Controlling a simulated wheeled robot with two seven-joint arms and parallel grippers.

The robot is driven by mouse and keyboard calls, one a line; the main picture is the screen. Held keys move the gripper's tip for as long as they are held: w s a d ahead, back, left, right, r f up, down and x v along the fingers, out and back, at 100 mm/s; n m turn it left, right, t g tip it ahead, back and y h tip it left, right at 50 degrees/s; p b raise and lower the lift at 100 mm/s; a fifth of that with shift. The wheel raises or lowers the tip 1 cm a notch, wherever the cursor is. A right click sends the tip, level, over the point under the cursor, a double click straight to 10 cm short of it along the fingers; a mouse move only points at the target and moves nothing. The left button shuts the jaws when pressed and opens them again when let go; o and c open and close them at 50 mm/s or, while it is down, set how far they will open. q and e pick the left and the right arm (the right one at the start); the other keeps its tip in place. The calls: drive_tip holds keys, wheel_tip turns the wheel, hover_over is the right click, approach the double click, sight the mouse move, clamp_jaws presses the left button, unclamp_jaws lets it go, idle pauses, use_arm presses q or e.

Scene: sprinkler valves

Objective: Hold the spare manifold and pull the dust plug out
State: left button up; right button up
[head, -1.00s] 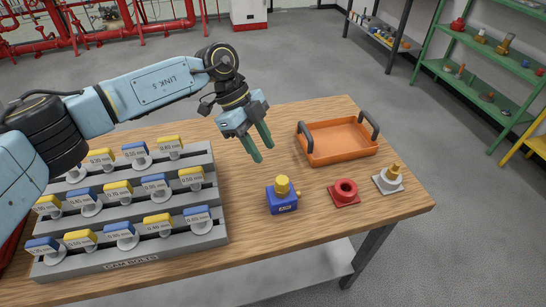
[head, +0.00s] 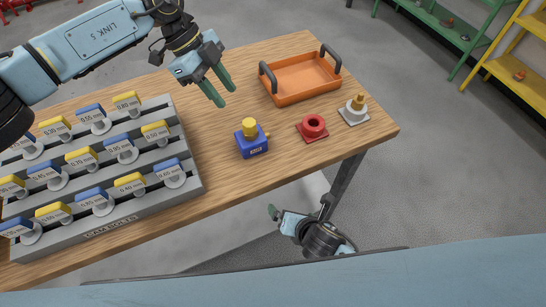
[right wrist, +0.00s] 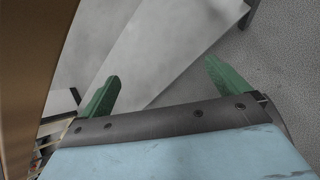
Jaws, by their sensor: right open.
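A blue block (head: 252,147) with a yellow round plug (head: 250,127) on top stands on the wooden table, near its front edge; it looks like the manifold with its dust plug. A small brass-coloured stub sticks out of its right side. My left gripper (head: 217,89) hangs above the table, behind and left of the block, with its green fingers apart and nothing between them. My right gripper (head: 274,212) is below the table's front edge, clear of the block. In the right wrist view it is open and empty (right wrist: 162,88).
A red flanged ring (head: 313,127) and a grey base with a brass fitting (head: 354,111) stand right of the block. An orange tray (head: 300,95) is behind them. A stepped grey rack (head: 192,184) of tagged bolts fills the table's left. A table leg (head: 345,184) stands near my right gripper.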

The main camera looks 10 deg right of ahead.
drive_tip(key=a+r+n+t+y, duration=0.1)
drive_tip(key=a+r+n, duration=0.1)
drive_tip(key=r+n, duration=0.25)
drive_tip(key=a+r+n+t, duration=0.1)
drive_tip(key=a+r+n, duration=0.2)
drive_tip(key=r, duration=0.3)
drive_tip(key=t, duration=0.2)
approach(254, 138)
drive_tip(key=f, duration=0.2)
drive_tip(key=shift+d+f+y, duration=0.3)
drive_tip(key=shift+d+y, duration=0.1)
drive_tip(key=shift+w+r+t, duration=0.2)
drive_tip(key=shift+w+t, duration=0.1)
drive_tip(key=shift+w, duration=0.4)
drive_tip(key=x, duration=1.2)
drive_tip(key=shift+w+a+f, duration=0.15)
drive_tip(key=shift+a+f, duration=0.05)
